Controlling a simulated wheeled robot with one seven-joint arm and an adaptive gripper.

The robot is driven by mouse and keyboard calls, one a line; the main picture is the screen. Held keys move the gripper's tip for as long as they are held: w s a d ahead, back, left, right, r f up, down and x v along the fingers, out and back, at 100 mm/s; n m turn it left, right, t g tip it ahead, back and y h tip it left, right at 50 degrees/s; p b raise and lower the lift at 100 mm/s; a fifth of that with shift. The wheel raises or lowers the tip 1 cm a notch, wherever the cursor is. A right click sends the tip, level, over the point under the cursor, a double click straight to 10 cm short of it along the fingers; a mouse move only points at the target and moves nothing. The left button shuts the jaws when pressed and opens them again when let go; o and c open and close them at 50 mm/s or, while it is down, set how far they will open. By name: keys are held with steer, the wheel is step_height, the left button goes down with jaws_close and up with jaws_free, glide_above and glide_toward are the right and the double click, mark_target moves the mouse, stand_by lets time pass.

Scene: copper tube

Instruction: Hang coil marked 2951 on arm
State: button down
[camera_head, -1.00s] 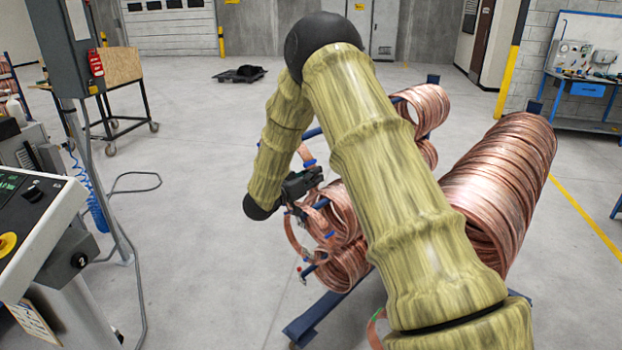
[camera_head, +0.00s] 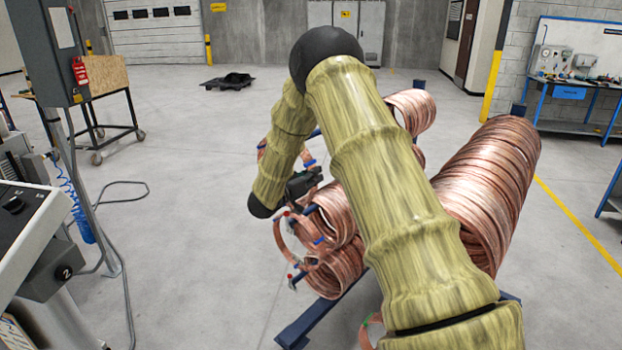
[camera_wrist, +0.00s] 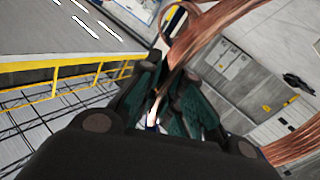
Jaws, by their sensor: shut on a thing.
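My gripper (camera_head: 303,185) is beside the left side of the copper coil rack, at the end of my bent arm. In the wrist view my gripper (camera_wrist: 172,105) is shut on a copper coil (camera_wrist: 196,40), whose strands run up between the fingers. In the head view a thin copper coil (camera_head: 281,238) hangs just below the gripper, near the rack's arm ends. No marking 2951 is readable. The blue rack (camera_head: 308,322) holds copper coils (camera_head: 330,262) on its arms. My arm hides the rack's middle.
A large copper coil bundle (camera_head: 492,190) fills the rack's right side. A control console (camera_head: 35,235) and a grey post (camera_head: 95,190) stand at the left. A wooden-topped cart (camera_head: 110,110) is behind. The floor between console and rack is clear.

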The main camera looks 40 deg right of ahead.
steer(key=w+d+f+b, duration=0.1)
steer(key=w+d, duration=0.1)
steer(key=d, duration=1)
steer(key=shift+w+f, duration=0.15)
steer(key=shift+f, duration=0.1)
stand_by(1.1)
stand_by(0.5)
steer(key=c, duration=1.5)
jaws_free()
steer(key=shift+f, duration=0.1)
steer(key=a, duration=0.4)
steer(key=s+a, duration=0.1)
steer(key=a, duration=0.3)
steer(key=s+a, duration=0.1)
steer(key=a, duration=0.3)
steer(key=shift+s, duration=0.15)
